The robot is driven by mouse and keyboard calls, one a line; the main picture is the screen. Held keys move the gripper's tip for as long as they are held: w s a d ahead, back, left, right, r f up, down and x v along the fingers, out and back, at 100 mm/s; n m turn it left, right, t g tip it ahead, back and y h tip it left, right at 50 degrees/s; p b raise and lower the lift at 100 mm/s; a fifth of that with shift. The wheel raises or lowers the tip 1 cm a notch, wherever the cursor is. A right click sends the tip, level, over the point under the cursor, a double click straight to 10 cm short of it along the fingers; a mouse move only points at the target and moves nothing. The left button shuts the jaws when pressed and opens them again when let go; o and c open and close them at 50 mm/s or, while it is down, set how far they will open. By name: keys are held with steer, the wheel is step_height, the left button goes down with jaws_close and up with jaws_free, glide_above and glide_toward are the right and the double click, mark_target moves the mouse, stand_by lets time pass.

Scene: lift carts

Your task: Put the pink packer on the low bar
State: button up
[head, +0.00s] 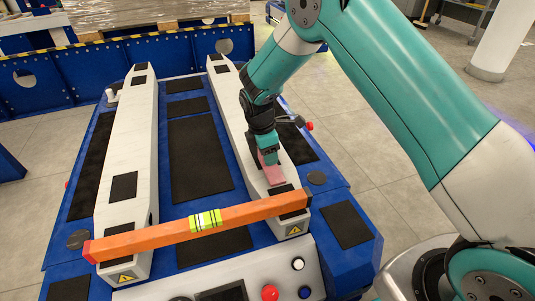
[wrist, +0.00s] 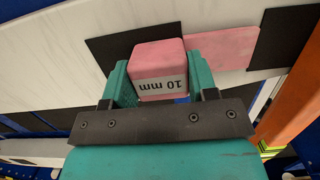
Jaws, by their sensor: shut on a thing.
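My gripper (head: 266,157) is shut on the pink packer (wrist: 158,62), a small block marked "10 mm", held between the teal fingers in the wrist view. My gripper is over the right white bar (head: 232,100), behind the orange level. A flat pink patch (wrist: 222,48) shows on the white bar beside the held packer; pink also shows below my gripper in the head view (head: 271,175). Whether the packer touches the bar is unclear. The left white bar (head: 137,150) runs parallel.
An orange spirit level (head: 150,237) with a yellow-green middle lies across the near ends of both bars. The bars stand on a blue cart with black pads (head: 200,160). A control panel with a red button (head: 270,293) is in front. A pallet load (head: 150,12) stands behind.

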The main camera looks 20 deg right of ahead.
steer(key=o, duration=1)
steer(key=shift+c, duration=0.2)
steer(key=shift+r, duration=0.1)
steer(key=s+a+r+m+y+p, duration=0.1)
steer(key=s+r+p, duration=0.2)
steer(key=r, duration=0.7)
steer(key=s+a+r+m+y+p, duration=0.1)
steer(key=s+a+r+m+p, duration=0.15)
steer(key=r, duration=0.85)
steer(key=s+r+m+y, duration=0.2)
steer(key=s+r, duration=0.3)
steer(key=s, duration=0.8)
steer(key=s+r+m+y, duration=0.2)
steer(key=s+r+m, duration=0.3)
steer(key=s, duration=0.8)
steer(key=shift+s+a, duration=0.3)
steer(key=shift+a, duration=0.15)
steer(key=shift+m, duration=0.25)
